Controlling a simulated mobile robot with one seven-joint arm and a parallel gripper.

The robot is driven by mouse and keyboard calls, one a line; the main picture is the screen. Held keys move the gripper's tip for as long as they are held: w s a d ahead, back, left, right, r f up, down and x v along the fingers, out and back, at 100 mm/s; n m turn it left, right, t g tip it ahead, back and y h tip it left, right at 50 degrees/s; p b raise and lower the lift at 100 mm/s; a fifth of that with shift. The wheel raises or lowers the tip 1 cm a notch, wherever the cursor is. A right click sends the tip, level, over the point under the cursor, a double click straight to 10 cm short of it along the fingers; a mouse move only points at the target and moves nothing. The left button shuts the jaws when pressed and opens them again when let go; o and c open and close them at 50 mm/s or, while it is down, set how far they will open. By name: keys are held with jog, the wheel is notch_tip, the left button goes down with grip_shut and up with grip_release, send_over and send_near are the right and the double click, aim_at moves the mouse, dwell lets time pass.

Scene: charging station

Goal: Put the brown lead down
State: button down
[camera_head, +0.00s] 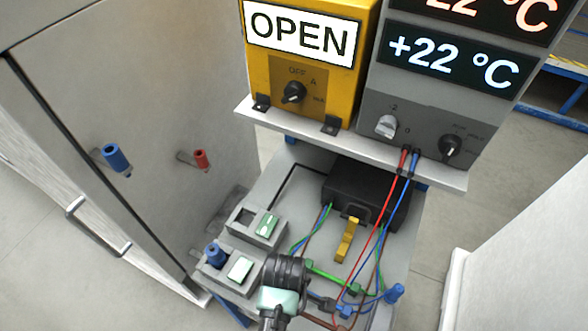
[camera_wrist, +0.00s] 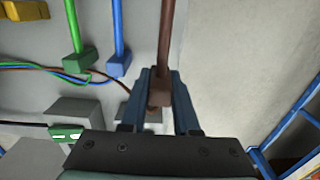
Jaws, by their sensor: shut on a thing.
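The brown lead (camera_wrist: 160,88) ends in a brown block-shaped plug between the two blue fingers of my gripper (camera_wrist: 160,105) in the wrist view. The fingers are shut on it, and its rod runs up out of the picture. In the head view my gripper (camera_head: 325,303) is low in the picture over the grey panel (camera_head: 300,250), with the brown plug (camera_head: 345,312) at its fingertips. My wrist hides part of the panel there. I cannot tell whether the plug touches the panel.
Green (camera_wrist: 78,61) and blue (camera_wrist: 118,62) leads stand close left of my gripper in the wrist view. Thin wires cross the panel. A black box (camera_head: 360,190) and yellow lever (camera_head: 348,240) lie behind.

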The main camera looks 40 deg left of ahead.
jog(key=shift+f, duration=2.65)
jog(key=shift+f, duration=0.15)
jog(key=c, duration=0.7)
grip_release()
jog(key=shift+o, duration=0.2)
